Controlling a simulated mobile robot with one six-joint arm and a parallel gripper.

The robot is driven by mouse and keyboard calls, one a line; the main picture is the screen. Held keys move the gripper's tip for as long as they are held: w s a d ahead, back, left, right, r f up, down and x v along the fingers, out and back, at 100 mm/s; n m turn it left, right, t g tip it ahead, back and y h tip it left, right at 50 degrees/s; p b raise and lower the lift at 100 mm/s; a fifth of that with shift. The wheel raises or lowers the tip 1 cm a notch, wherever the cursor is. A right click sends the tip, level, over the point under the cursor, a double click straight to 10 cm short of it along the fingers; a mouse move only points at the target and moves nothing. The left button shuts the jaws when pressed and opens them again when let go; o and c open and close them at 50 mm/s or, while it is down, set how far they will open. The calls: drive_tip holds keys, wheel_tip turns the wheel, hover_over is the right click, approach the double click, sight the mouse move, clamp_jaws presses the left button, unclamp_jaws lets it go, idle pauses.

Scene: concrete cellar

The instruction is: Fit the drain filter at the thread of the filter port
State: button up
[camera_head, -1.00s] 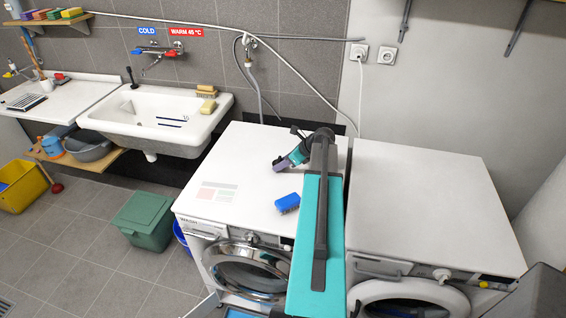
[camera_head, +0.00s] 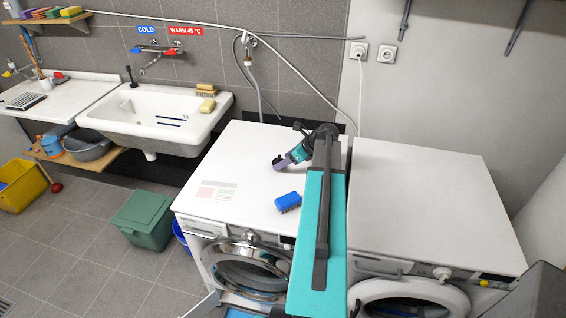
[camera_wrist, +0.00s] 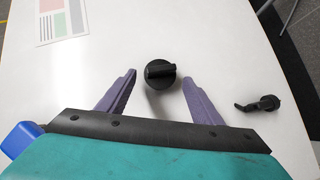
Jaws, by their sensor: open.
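A black round drain filter with a raised grip bar (camera_wrist: 160,73) rests on the white washer top in the wrist view. My gripper (camera_wrist: 160,80) is open, its two purple fingers on either side of the filter with a gap to each. How far the fingertips are above the top I cannot tell. In the head view my gripper (camera_head: 279,165) is low over the left washer (camera_head: 250,150); the filter cannot be made out there. The filter port and its thread are not visible.
A small black fitting (camera_wrist: 262,103) lies right of the filter. A blue sponge (camera_head: 288,202) and a printed sheet (camera_head: 217,192) are on the same top. The right washer's top (camera_head: 430,190) is clear. The left washer's round door (camera_head: 245,268) faces front.

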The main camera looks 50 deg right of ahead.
drive_tip(key=b+v, duration=0.2)
drive_tip(key=v, duration=0.8)
drive_tip(key=shift+s+r, duration=0.1)
drive_tip(key=shift+r, duration=0.05)
idle(0.6)
